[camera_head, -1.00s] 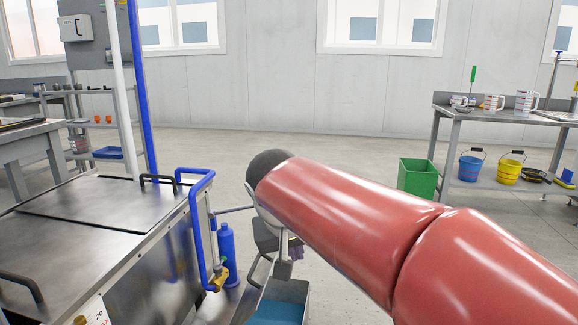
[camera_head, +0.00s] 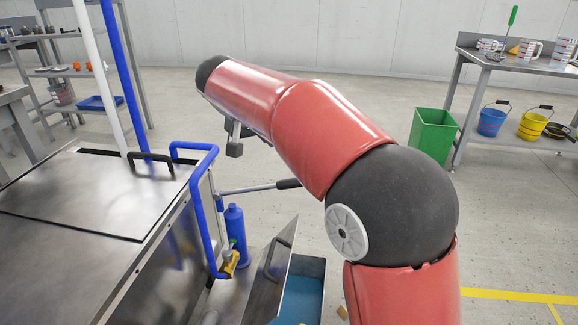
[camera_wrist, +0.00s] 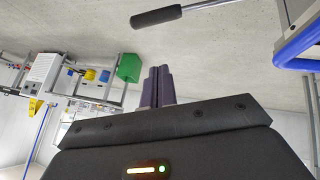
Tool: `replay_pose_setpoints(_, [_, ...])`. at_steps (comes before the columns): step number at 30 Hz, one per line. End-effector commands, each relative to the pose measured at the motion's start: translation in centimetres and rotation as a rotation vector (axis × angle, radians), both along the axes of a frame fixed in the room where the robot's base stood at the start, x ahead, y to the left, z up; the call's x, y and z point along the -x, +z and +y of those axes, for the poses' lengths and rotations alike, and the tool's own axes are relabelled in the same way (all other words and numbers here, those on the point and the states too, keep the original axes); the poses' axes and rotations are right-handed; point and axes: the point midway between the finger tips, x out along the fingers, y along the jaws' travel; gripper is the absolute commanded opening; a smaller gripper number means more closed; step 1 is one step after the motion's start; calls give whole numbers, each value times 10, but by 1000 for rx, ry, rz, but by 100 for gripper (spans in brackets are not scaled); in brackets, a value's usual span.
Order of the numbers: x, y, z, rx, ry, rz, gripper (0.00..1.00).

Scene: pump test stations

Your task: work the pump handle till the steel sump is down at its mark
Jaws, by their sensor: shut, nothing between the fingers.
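The steel sump (camera_head: 85,215) stands at the left in the head view, its lid on, so the liquid level and mark are hidden. A pump with a blue cylinder (camera_head: 236,225) is beside its right side. The pump handle (camera_head: 262,187) is a metal rod with a black grip, sticking out to the right, nearly level. In the wrist view its black grip (camera_wrist: 156,17) shows at the top, apart from my fingers. My gripper (camera_wrist: 157,87) is shut and empty.
A steel-walled tank holding blue liquid (camera_head: 303,300) stands on the floor below the handle. A blue pipe (camera_head: 198,200) rises beside the sump. A green bin (camera_head: 432,134), a blue bucket (camera_head: 491,121) and a yellow bucket (camera_head: 532,125) are at the right. The floor between is clear.

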Motion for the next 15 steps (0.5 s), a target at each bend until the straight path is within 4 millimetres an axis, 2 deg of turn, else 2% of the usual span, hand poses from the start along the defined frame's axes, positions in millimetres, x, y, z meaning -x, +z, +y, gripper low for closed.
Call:
replay_pose_setpoints(5, [-7,-13,-6,2,-2,3,0])
replay_pose_setpoints(15, [-41,-68,-31,2,-2,5,0])
